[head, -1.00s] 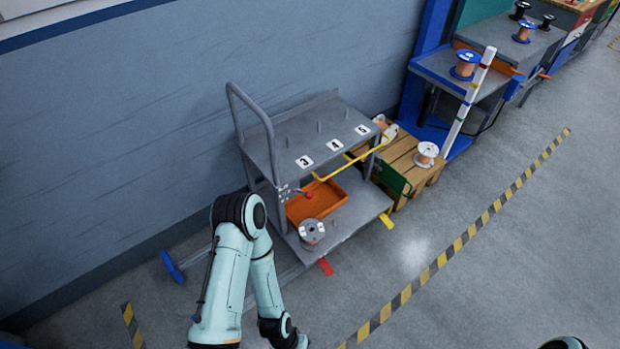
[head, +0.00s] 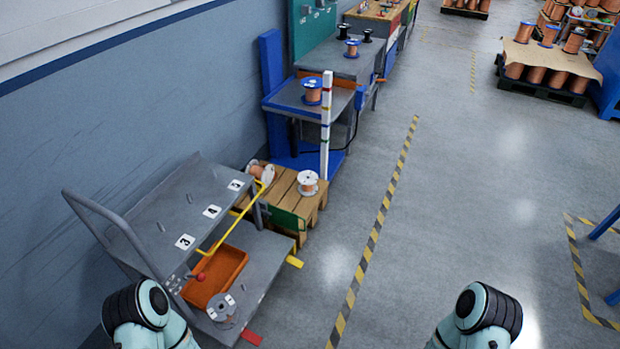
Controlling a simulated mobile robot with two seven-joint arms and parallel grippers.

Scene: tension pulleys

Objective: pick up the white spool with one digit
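A white-flanged spool with copper wire (head: 308,184) stands upright on a wooden crate beyond the cart. A second white-flanged copper spool (head: 261,173) lies tilted at the crate's back left. A greyish spool (head: 221,309) with white labels stands on the cart's lower shelf. I cannot read any digits on the spools. My two arms show only as upper links at the bottom left and bottom right. Both grippers are outside the view.
The grey cart (head: 180,215) has labels 3, 4 and 5 on its top, a yellow bar and an orange tray (head: 233,268) below. The wooden crate (head: 283,207) adjoins it. A workbench (head: 290,97) with a blue spool stands behind. Floor right of the cart is clear.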

